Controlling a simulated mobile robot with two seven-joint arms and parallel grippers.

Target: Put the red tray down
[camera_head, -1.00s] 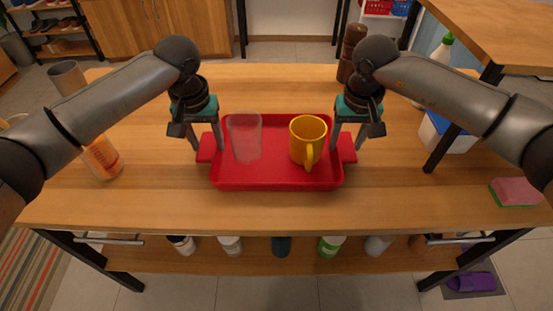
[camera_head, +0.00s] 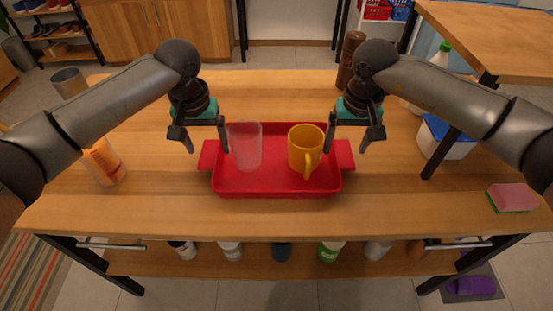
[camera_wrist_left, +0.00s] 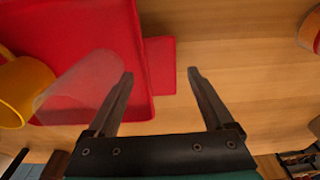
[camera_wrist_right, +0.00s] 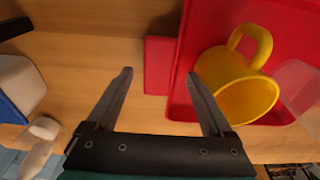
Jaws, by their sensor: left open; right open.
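The red tray (camera_head: 275,185) rests on the wooden table, with a handle tab at each end. A clear plastic cup (camera_head: 246,146) stands in its left part and a yellow mug (camera_head: 306,148) in its right part. My left gripper (camera_head: 208,151) is open above the left handle (camera_wrist_left: 161,66), apart from it. My right gripper (camera_head: 344,151) is open above the right handle (camera_wrist_right: 159,65), also apart from it. Neither gripper holds anything.
An orange-labelled bottle (camera_head: 104,161) and a grey cup (camera_head: 69,82) stand on the left. A brown pepper mill (camera_head: 349,62) stands behind my right gripper. A blue-lidded container (camera_head: 446,137) and a pink sponge (camera_head: 511,198) are on the right. The table front is bare.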

